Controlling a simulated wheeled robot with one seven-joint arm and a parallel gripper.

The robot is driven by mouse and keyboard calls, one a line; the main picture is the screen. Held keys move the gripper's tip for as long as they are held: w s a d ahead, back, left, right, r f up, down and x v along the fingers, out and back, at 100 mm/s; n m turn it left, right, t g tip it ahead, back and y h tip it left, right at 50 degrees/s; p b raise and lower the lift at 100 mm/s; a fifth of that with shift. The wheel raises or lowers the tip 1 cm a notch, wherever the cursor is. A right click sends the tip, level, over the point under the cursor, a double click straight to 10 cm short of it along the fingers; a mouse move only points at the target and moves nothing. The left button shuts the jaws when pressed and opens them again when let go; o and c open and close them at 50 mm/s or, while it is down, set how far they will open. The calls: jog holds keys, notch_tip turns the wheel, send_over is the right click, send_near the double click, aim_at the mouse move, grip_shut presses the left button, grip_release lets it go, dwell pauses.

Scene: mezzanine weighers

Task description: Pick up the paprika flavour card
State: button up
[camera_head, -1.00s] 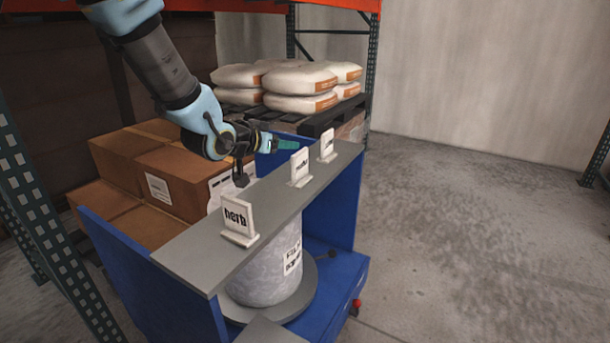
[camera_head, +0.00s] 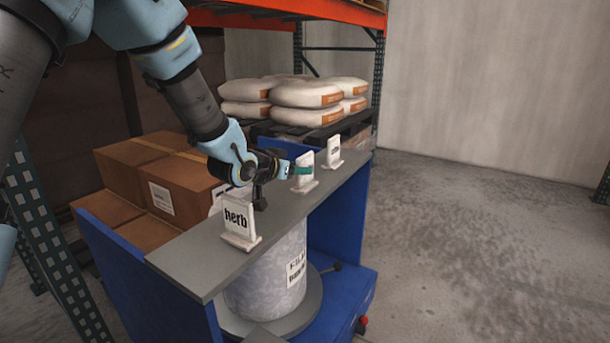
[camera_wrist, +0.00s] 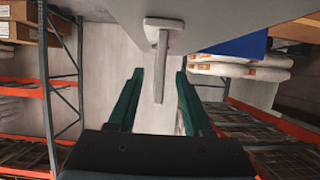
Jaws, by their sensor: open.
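Three white cards in stands are on the grey shelf (camera_head: 275,215). The nearest card (camera_head: 238,218) reads "herb". The middle card (camera_head: 305,170) and the far card (camera_head: 334,151) have print too small to read, so I cannot tell which is paprika. My gripper (camera_head: 302,170) is open with its green fingers at the middle card, partly covering it. In the wrist view a white card (camera_wrist: 161,70) is seen edge-on, lined up between my open fingertips (camera_wrist: 160,74), with a gap on each side. How deep it sits between them is unclear.
Below the shelf is a grey drum (camera_head: 268,280) on a round plate within a blue frame (camera_head: 335,225). Cardboard boxes (camera_head: 185,185) are at left. White sacks (camera_head: 305,93) lie on a dark pallet behind. Open concrete floor (camera_head: 470,230) is at right.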

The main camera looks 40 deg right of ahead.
aim_at(305, 184)
jog(key=p+x, duration=0.1)
jog(key=x, duration=0.3)
jog(key=shift+d+r, duration=0.1)
jog(key=shift+c, duration=0.2)
grip_shut()
dwell(0.3)
